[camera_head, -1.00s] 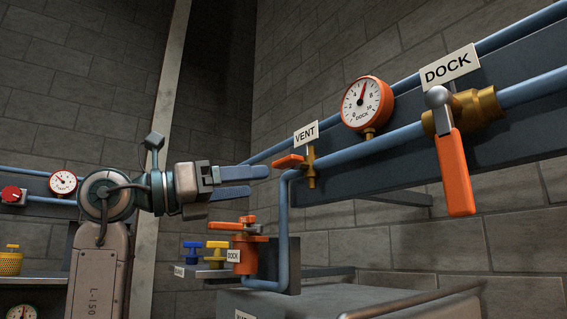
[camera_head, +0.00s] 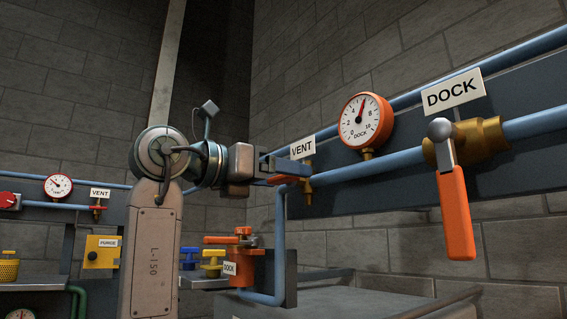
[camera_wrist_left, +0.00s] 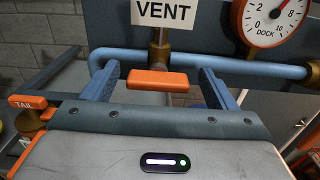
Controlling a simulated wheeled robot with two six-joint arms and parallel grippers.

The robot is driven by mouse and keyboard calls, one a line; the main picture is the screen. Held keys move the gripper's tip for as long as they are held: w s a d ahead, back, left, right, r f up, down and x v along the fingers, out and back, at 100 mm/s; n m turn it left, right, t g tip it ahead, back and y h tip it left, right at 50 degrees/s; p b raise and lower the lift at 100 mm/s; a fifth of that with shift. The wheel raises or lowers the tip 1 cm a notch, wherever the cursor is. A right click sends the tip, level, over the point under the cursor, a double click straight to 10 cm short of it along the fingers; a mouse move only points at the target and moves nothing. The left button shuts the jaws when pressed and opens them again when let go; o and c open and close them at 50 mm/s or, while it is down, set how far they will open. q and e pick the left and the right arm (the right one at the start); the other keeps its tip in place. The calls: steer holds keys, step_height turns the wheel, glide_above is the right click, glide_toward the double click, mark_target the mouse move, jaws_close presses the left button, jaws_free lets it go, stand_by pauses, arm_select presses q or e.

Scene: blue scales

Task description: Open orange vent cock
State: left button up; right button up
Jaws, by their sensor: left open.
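The orange vent cock (camera_head: 307,187) is a small brass valve under the VENT sign (camera_head: 303,147), on the blue pipe at the wall. Its orange handle (camera_wrist_left: 158,80) lies crosswise in the left wrist view, below the brass stem (camera_wrist_left: 160,52). My left gripper (camera_head: 298,169) is at the cock, its blue fingers pointing right and partly hiding the handle in the head view. In the left wrist view the gripper (camera_wrist_left: 160,74) is open, with one finger on each side of the handle and a visible gap at both ends. My right gripper is not in view.
The orange DOCK gauge (camera_head: 366,120) and the large DOCK valve with a hanging orange lever (camera_head: 456,213) are to the right. Another orange valve (camera_head: 242,255) stands below. At left, a second VENT-labelled cock (camera_head: 97,208) is on another pipe. An orange TAIL-tagged part (camera_wrist_left: 27,102) is at left in the wrist view.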

arm_select(q)
steer(key=shift+w+d, duration=0.35)
steer(key=shift+w, duration=0.1)
steer(key=shift+s, duration=0.1)
steer(key=c, duration=1)
